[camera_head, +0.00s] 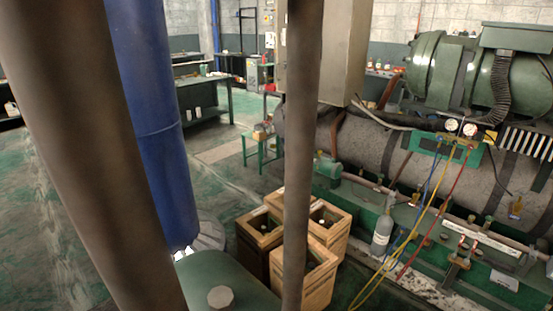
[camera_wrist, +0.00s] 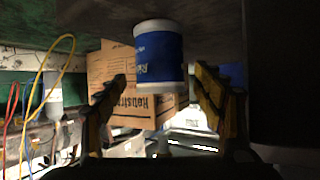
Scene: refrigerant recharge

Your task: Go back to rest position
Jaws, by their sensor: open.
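My gripper (camera_wrist: 162,88) shows in the wrist view with its two dark yellowish fingers spread wide apart and nothing held between them. The wrist picture appears upside down. A blue and white can (camera_wrist: 160,58) shows between the fingertips, beyond them, standing on a dark surface at the picture's top. It does not seem to be gripped. My arm and gripper do not show in the head view.
In the head view, brown pipes (camera_head: 300,150) and a blue column (camera_head: 155,120) block parts of the view. Wooden crates (camera_head: 318,275) stand on the floor near the green machine (camera_head: 430,65). A gauge set (camera_head: 460,145) with coloured hoses and a grey cylinder (camera_head: 383,238) are at right.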

